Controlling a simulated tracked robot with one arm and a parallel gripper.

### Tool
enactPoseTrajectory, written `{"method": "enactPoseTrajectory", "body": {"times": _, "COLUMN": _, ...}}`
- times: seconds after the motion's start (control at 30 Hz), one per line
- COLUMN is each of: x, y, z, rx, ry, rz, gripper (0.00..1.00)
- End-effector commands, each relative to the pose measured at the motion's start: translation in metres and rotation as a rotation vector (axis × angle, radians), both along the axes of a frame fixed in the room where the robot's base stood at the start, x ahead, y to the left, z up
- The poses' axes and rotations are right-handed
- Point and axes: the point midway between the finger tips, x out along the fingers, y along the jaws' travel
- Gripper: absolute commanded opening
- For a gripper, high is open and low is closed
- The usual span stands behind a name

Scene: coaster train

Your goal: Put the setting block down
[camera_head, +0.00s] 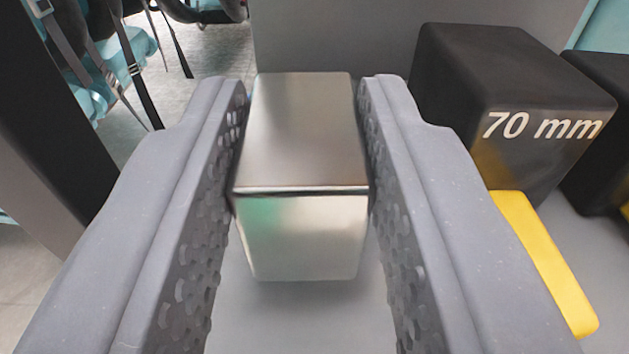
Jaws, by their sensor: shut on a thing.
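The setting block (302,232) is a shiny metal block in the middle of the view. My gripper (303,95) has one grey finger along each side of it, shut on the block. The block is upright, over a grey surface (300,325). A soft shadow shows below its near face. I cannot tell whether its underside touches the surface.
A black block marked "70 mm" (515,105) stands close to the right finger, with a yellow strip (545,265) in front. Another black block (605,130) is at the right edge. A grey wall (330,38) is behind. Teal seats with straps (95,85) are at the upper left.

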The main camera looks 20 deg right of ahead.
Motion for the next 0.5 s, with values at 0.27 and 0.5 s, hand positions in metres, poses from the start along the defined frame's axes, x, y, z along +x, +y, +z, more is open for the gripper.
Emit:
{"method": "enactPoseTrajectory", "body": {"times": 0.27, "x": 0.002, "y": -0.002, "z": -0.03, "rx": -0.002, "ry": -0.004, "rz": -0.001, "gripper": 0.0}}
{"method": "enactPoseTrajectory", "body": {"times": 0.5, "x": 0.003, "y": -0.001, "z": -0.033, "rx": -0.002, "ry": -0.005, "rz": 0.0, "gripper": 0.0}}
